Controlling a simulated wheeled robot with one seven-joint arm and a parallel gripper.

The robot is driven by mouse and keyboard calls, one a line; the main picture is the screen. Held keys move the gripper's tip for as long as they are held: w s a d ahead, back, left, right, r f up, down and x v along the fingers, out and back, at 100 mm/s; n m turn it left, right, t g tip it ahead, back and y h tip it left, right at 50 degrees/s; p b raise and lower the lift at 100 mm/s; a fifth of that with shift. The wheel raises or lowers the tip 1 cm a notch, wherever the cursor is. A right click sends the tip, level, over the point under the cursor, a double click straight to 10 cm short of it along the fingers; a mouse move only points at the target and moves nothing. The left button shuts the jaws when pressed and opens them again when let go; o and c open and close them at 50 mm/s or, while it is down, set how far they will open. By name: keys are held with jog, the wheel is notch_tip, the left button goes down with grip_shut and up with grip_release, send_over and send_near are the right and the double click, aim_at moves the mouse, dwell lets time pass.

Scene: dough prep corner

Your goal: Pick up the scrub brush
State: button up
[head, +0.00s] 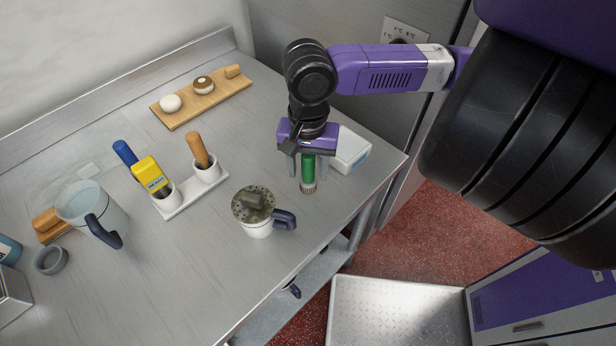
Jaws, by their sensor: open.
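The scrub brush (308,183) appears to be the upright green-handled thing with a pale bristle end at the bottom, near the right side of the steel counter. My gripper (307,172) points down over it, with its two fingers apart on either side of the green handle. The top of the handle is hidden under the gripper body. I cannot tell whether either finger touches it.
A white box (352,149) stands close behind and right of my gripper. A shaker with a dark handle (257,228) stands front left. A white caddy (188,198) holds wooden- and blue-handled tools. A wooden board (222,100) lies behind; a jug (92,215) stands left.

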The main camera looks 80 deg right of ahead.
notch_tip(320, 180, down, 2)
grip_shut()
dwell(0.3)
jog(key=shift+r, duration=0.1)
